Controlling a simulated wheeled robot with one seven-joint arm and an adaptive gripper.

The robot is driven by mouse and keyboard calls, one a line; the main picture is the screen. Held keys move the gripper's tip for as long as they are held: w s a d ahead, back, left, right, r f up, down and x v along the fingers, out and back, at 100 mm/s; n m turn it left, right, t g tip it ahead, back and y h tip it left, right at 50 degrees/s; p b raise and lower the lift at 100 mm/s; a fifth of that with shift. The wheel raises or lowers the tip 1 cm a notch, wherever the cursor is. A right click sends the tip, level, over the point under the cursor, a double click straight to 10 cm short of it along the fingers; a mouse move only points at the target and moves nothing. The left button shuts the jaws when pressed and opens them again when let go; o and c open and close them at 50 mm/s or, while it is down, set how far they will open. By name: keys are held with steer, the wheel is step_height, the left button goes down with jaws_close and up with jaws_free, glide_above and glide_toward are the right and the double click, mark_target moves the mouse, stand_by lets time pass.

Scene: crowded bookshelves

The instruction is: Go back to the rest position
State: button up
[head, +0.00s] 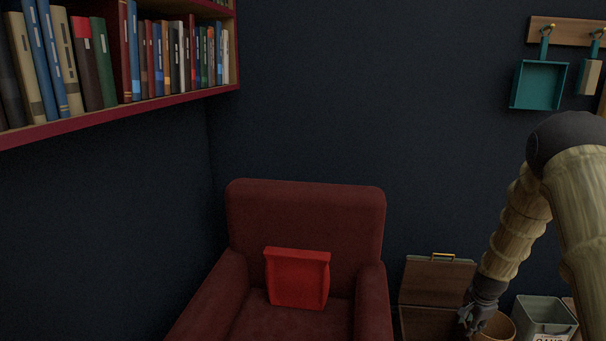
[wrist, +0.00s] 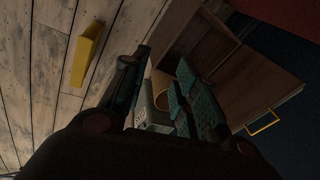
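My gripper (head: 477,318) hangs low at the right in the head view, at the end of my bent arm, in front of an open brown case (head: 436,284). In the wrist view my gripper (wrist: 158,78) shows two dark fingers spread apart with a gap between them. Nothing is held between them. The case (wrist: 200,45) lies beyond the fingers in the wrist view, and its yellow handle (wrist: 263,123) is at the right.
A red armchair (head: 305,210) with a red bag-like object (head: 297,279) stands in the middle. A bookshelf (head: 130,108) hangs upper left. A bin (head: 545,316) and round pot (head: 497,327) stand lower right. A yellow object (wrist: 87,52) lies on the plank floor (wrist: 35,75).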

steer(key=s+a+f+n+g+p, duration=0.1)
steer(key=s+a+f+n+p, duration=0.1)
steer(key=s+a+f+n, duration=0.5)
steer(key=s+a+f+n+p, duration=0.1)
steer(key=s+a+f, duration=0.4)
steer(key=s+a, duration=0.55)
steer(key=s+a+r+n+p, duration=0.1)
steer(key=s+a+n, duration=0.3)
steer(key=s, duration=1)
steer(key=s+a+r+n+g+y+p, duration=0.1)
steer(key=s+a+n, duration=0.3)
steer(key=s+a, duration=0.6)
steer(key=s+p, duration=0.1)
steer(key=s, duration=0.3)
steer(key=shift+s+n+g, duration=0.3)
steer(key=shift+n, duration=0.1)
